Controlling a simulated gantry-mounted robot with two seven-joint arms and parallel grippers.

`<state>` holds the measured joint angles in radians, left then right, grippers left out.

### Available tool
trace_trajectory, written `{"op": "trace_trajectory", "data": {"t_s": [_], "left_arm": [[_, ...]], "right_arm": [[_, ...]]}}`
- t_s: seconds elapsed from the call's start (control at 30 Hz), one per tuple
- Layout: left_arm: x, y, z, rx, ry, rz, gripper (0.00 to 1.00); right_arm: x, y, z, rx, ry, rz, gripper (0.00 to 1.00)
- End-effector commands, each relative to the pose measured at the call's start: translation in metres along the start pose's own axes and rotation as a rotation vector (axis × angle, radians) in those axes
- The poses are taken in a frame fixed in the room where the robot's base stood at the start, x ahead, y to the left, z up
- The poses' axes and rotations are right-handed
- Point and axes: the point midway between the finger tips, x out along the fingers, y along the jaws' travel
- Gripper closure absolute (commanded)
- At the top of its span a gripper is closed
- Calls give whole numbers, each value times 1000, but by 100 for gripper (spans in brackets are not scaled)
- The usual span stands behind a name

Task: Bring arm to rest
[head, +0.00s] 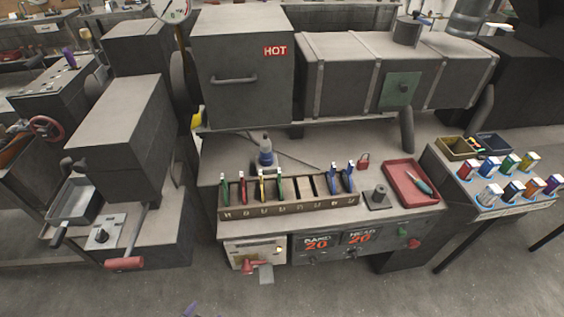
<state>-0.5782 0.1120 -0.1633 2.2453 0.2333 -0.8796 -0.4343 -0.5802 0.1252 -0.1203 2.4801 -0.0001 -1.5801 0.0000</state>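Neither of my arms shows clearly in the head view, and I make out no gripper fingers. A small purple piece (190,309) pokes in at the bottom edge, left of the middle. It is too small and cut off to tell what it is.
A long slotted rack (290,208) with several coloured-handled tools stands on the bench, before a grey box marked HOT (240,60). A red tray (412,187) is at right, beside a side table with colourful blocks (515,188). A lever machine (120,130) stands left. The front floor is clear.

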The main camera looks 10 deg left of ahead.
Motion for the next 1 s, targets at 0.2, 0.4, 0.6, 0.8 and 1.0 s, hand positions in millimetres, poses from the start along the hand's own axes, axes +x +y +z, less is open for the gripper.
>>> {"op": "trace_trajectory", "data": {"t_s": [0.2,0.4,0.6,0.8,1.0], "left_arm": [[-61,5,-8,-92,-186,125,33],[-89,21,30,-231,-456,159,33],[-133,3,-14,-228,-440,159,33],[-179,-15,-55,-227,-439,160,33],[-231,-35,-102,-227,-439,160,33]], "right_arm": [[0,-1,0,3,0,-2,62],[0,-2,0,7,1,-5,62],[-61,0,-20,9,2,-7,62],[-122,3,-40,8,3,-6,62],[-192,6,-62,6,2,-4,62]]}}
